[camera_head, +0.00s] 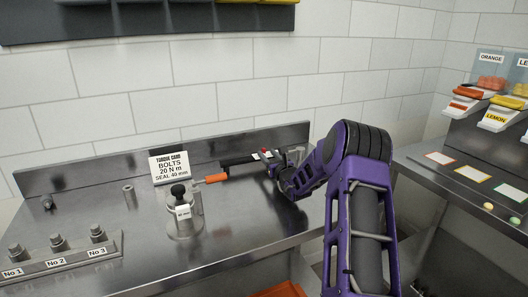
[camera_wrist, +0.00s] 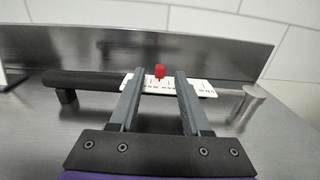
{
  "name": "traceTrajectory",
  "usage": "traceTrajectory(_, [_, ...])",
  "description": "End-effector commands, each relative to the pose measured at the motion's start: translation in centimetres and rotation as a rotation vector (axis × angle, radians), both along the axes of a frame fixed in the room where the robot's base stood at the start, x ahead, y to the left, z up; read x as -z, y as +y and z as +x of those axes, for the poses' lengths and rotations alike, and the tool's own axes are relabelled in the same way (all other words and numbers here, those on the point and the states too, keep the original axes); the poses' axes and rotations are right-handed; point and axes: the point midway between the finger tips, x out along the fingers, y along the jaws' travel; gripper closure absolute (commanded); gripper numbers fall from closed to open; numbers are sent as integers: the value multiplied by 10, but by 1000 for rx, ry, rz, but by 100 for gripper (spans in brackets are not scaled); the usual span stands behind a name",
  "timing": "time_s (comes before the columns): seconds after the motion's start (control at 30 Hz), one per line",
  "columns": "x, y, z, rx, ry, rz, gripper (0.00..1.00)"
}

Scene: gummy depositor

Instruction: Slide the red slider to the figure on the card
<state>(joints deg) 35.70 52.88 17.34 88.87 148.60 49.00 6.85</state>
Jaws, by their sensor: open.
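The red slider (camera_wrist: 160,71) stands upright on a white scale strip (camera_wrist: 200,87) with black marks. It also shows small in the head view (camera_head: 264,150). My gripper (camera_wrist: 160,76) is open, its two fingers apart, with the slider seen between the fingertips. I cannot tell whether either finger touches it. In the head view my gripper (camera_head: 279,164) is at the right end of the black bar (camera_head: 240,160). The card (camera_head: 169,166) stands at the back of the bench and reads "TORQUE CARD, BOLTS 20 N m, SEAL 40 mm". The strip's figures are too small to read.
An orange-ended tool (camera_head: 217,178) lies by a metal fixture (camera_head: 184,221) with a black knob. A rack (camera_head: 62,262) labelled No 1 to No 3 is at front left. A metal post (camera_wrist: 253,96) stands right of the strip. The bench's back wall (camera_wrist: 230,50) is close behind.

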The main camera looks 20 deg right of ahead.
Motion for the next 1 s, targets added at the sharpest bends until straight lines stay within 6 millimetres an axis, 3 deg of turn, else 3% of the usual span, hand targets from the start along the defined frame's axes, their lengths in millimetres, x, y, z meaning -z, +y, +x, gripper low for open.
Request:
traceTrajectory(0.1, [0,0,19,-1,-1,1,52])
traceTrajectory(0.3, [0,0,36,-2,0,0,52])
traceTrajectory(0.7, [0,0,41,-1,1,0,52])
traceTrajectory(0.97, [0,-1,41,0,0,0,99])
traceTrajectory(1.0, [0,-1,41,0,0,0,100])
